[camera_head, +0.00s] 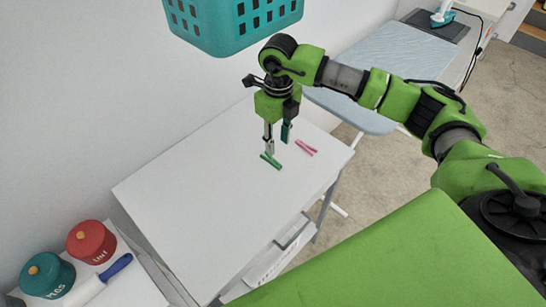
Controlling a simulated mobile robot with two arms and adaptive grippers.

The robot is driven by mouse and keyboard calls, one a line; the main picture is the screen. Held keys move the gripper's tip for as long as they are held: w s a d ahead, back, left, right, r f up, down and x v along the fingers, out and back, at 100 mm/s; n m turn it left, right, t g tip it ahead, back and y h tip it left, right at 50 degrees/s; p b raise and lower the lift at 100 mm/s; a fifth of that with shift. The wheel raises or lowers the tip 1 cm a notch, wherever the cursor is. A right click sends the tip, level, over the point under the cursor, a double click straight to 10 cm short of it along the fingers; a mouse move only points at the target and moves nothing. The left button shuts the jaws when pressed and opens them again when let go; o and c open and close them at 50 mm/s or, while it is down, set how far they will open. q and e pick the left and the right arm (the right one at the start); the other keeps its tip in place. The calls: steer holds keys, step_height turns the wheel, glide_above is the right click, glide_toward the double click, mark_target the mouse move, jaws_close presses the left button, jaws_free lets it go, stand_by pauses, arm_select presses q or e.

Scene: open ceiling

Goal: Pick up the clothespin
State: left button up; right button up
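A green clothespin (272,162) lies on the white table top (215,200). A pink clothespin (306,147) lies on the same top, to its right. My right gripper (278,146) points down above the table with its two fingers apart and nothing seen between them. Its left fingertip shows just above the green clothespin; I cannot tell whether they touch. The pink clothespin is to the right of the fingers. My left gripper is not in view.
A teal basket (228,32) is above the table at the wall. An ironing board (385,62) stands behind at the right. A red-lidded jar (90,241), a teal jar (47,275) and a blue-handled roller (112,269) are at lower left. Most of the table top is clear.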

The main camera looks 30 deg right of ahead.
mark_target(276, 159)
steer(key=shift+f, duration=0.95)
steer(key=f, duration=0.1)
steer(key=f+p, duration=0.1)
steer(key=f, duration=0.1)
steer(key=f+p, duration=0.1)
steer(key=shift+s+a+f, duration=0.3)
steer(key=shift+a+f, duration=0.05)
steer(key=shift+a, duration=0.05)
steer(key=shift+f, duration=0.4)
jaws_close()
steer(key=shift+r, duration=0.1)
